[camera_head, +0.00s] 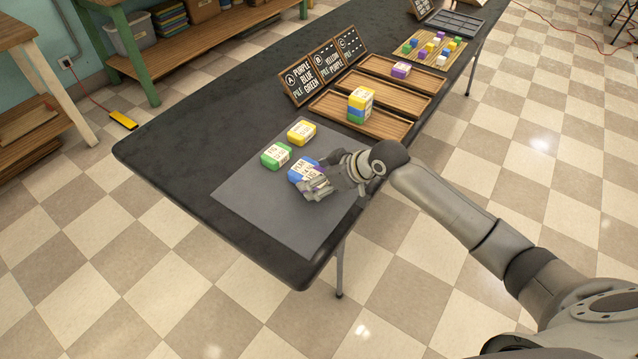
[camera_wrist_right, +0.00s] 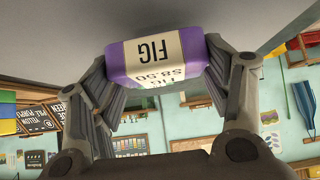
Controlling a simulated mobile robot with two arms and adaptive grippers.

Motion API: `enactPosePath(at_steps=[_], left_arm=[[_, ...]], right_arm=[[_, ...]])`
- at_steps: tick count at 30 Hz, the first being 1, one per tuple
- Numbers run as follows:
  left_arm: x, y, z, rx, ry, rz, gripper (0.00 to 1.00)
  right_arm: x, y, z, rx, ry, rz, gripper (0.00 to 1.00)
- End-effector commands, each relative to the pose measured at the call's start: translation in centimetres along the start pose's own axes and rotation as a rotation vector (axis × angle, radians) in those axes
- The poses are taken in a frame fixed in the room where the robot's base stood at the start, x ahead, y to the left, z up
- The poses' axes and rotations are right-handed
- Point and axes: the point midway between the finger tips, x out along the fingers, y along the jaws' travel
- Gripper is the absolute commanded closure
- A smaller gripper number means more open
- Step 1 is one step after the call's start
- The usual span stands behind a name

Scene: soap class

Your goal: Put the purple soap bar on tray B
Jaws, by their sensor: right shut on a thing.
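The purple soap bar (camera_wrist_right: 157,60), with a cream FIG label, sits between the fingers of my right gripper (camera_wrist_right: 165,75) in the right wrist view. In the head view that gripper (camera_head: 318,186) is low over the front of the grey mat, beside a blue soap bar (camera_head: 303,169), and mostly hides the purple bar. I cannot tell whether the bar touches the mat. My left gripper is not in view.
A green bar (camera_head: 275,155) and a yellow bar (camera_head: 301,132) lie on the grey mat (camera_head: 270,215). Tray A (camera_head: 327,108) holds a stack with yellow and blue bars. Tray C (camera_head: 428,83) holds a purple bar (camera_head: 401,70). Signs (camera_head: 302,80) stand behind the trays.

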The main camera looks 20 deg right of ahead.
Motion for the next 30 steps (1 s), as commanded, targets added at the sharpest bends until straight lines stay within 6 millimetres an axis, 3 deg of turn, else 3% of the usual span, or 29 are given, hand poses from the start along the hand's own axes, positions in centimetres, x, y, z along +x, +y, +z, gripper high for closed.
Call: enactPosePath(at_steps=[11, 18, 30], left_arm=[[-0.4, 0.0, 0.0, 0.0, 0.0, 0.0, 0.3], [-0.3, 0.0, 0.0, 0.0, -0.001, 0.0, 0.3], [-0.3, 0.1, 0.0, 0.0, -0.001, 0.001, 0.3]], right_arm=[[-6.9, -3.7, -2.5, -0.007, 0.004, 0.001, 0.6], [-10.6, -7.5, -1.7, -0.004, 0.002, 0.001, 0.6], [-13.7, -10.6, -1.2, -0.001, 0.001, 0.001, 0.6]])
